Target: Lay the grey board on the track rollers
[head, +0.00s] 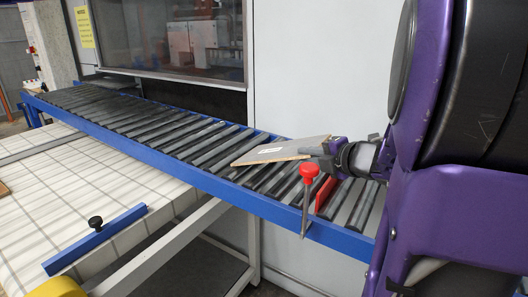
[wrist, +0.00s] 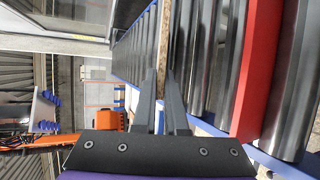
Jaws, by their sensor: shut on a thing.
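The grey board (head: 275,152), with a pale label on its face, is over the track rollers (head: 185,132) near the right end of the track. My gripper (head: 322,149) is shut on the board's right end. The board looks tilted, its left edge lower and close to the rollers; I cannot tell whether it touches them. In the wrist view, the board (wrist: 166,42) shows edge-on as a thin speckled strip between my gripper's two dark fingers (wrist: 166,82). The rollers (wrist: 208,55) lie beside it there.
A red bar (head: 326,194) lies across the rollers right of the board; it also shows in the wrist view (wrist: 259,60). A red-knobbed post (head: 308,172) stands at the blue front rail (head: 265,205). A white checked table (head: 75,185) is in front.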

